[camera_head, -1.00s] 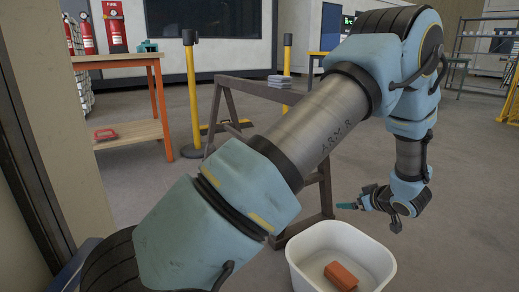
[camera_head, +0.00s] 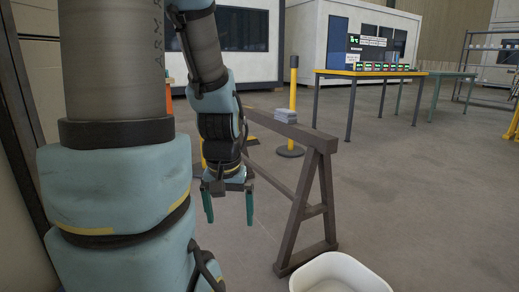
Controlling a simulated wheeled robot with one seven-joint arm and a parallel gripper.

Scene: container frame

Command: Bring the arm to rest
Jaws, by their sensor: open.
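My arm (camera_head: 115,185) rises on the left, light blue and grey, and folds over so that its end hangs down left of the middle. My gripper (camera_head: 229,213) points down with its two green fingers apart. Nothing shows between them. It hangs in view just left of the wooden trestle, and I cannot tell how far it is from the trestle.
A wooden trestle (camera_head: 318,200) stands right of my gripper, with a grey stack (camera_head: 286,116) on its beam. A white tub (camera_head: 342,272) is at the bottom edge, its contents mostly out of view. A yellow post (camera_head: 293,100) and a table (camera_head: 370,73) stand behind. Floor at right is clear.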

